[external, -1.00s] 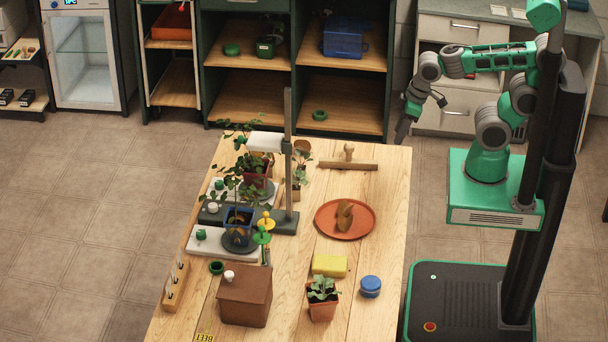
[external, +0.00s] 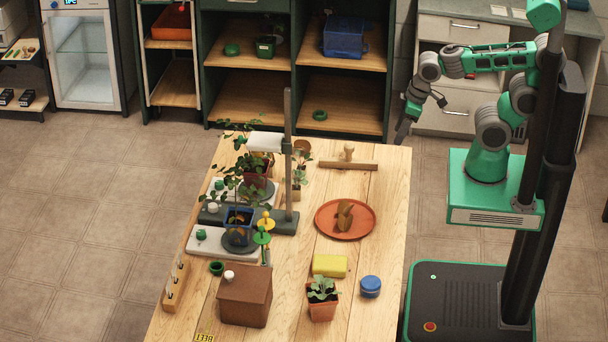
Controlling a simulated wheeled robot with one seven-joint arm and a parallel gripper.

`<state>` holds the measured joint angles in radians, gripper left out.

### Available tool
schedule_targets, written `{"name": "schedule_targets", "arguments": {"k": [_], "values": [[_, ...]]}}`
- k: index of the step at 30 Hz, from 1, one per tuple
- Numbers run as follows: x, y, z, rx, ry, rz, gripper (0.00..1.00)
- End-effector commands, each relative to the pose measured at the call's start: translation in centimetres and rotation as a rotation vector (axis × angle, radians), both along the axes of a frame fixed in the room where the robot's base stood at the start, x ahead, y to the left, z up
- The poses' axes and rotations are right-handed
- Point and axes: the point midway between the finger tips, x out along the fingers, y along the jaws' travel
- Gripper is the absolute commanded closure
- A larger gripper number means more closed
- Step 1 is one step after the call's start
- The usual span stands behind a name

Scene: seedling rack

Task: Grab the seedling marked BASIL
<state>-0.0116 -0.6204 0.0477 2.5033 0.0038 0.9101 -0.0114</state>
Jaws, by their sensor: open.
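Several potted plants stand on the wooden table. A small leafy seedling in a terracotta pot (external: 322,304) is at the front. A taller plant in a blue pot (external: 238,218) and another in a dark red pot (external: 256,177) stand on the left. A small plant in a pale pot (external: 297,190) is behind the grey post. I cannot read BASIL on any of them. My gripper (external: 420,121) is open and empty, beyond the table's far right corner, well apart from every plant.
A grey post (external: 288,155) rises among the left plants. A terracotta saucer (external: 345,234), yellow sponge (external: 330,265), blue jar (external: 371,286) and brown box (external: 245,298) share the table (external: 385,200). A yellow tag (external: 205,338), seemingly reading BEET, lies at the front edge. The right side is mostly clear.

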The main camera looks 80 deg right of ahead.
Motion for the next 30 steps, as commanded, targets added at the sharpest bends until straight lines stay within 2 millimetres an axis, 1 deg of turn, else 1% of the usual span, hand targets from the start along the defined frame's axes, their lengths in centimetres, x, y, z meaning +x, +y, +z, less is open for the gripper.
{"name": "schedule_targets", "arguments": {"k": [3,4,5,7,8,9,11,12,15,18,20,22,25,30], "values": [[0.1,0.0,-0.1,0.0,-0.002,-0.001,0.49],[0.4,0.0,-0.4,-0.001,-0.008,-0.003,0.49],[1.1,0.0,-0.9,-0.001,-0.021,-0.008,0.49],[4.2,0.0,-2.8,-0.004,-0.085,-0.029,0.49],[6.2,-0.1,-3.9,-0.007,-0.127,-0.04,0.49],[9.5,0.0,-5.6,-0.011,-0.197,-0.059,0.49],[14.9,0.1,-8.1,-0.019,-0.322,-0.087,0.49],[18.6,0.3,-9.6,-0.024,-0.41,-0.103,0.49],[26.2,1.1,-12.4,-0.035,-0.621,-0.126,0.49],[31.0,2.1,-13.8,-0.038,-0.779,-0.126,0.49],[32.5,2.5,-13.8,-0.038,-0.839,-0.124,0.49],[33.5,2.7,-13.6,-0.037,-0.872,-0.123,0.49],[34.7,2.5,-13.7,-0.038,-0.879,-0.124,0.49],[36.8,2.4,-14.8,-0.039,-0.876,-0.122,0.49]]}}
